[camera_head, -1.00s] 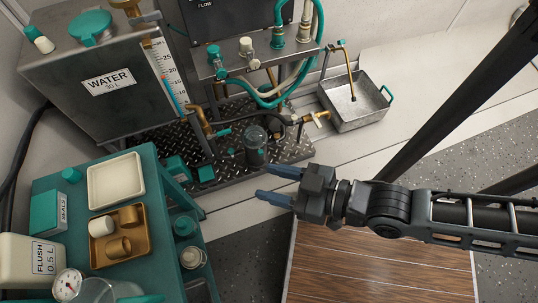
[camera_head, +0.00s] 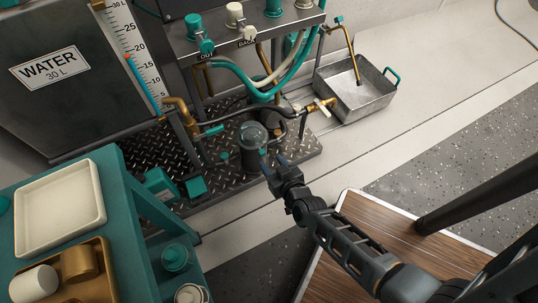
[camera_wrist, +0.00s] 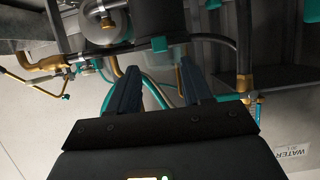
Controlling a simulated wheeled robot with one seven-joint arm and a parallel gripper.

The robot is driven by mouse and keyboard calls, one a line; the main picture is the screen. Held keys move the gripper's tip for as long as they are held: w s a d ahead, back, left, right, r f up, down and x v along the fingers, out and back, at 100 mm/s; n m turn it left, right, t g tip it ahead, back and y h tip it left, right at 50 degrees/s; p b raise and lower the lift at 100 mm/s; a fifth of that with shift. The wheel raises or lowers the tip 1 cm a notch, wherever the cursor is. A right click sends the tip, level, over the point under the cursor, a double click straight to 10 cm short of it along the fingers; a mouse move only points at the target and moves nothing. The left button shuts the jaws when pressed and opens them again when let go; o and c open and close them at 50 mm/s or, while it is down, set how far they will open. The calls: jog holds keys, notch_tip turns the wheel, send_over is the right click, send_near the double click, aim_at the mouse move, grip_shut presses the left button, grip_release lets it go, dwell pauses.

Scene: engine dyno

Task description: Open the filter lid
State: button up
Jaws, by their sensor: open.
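The filter (camera_head: 251,158) is a dark upright cylinder with a clear domed lid (camera_head: 253,134) on top, standing on the black tread-plate base. The lid looks shut. A small teal tab (camera_head: 263,153) shows on its right side. My gripper (camera_head: 275,166) is open and empty, just right of and in front of the filter, its fingers pointing at it. In the wrist view, the two blue fingers (camera_wrist: 157,75) are spread apart. A dark cylinder, probably the filter, with a teal tab (camera_wrist: 159,44) lies beyond them. Contact cannot be told.
A steel tray (camera_head: 355,92) with a brass tap sits behind right. Hoses (camera_head: 255,85) and brass valves (camera_head: 180,112) crowd behind and left of the filter. A teal cart (camera_head: 135,225) stands front left.

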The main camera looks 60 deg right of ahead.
aim_at(263, 153)
jog(key=b+x, duration=0.2)
jog(key=x, duration=0.4)
jog(key=shift+w+d+f, duration=0.15)
jog(key=shift+w, duration=0.15)
jog(key=shift+c, duration=0.2)
grip_shut()
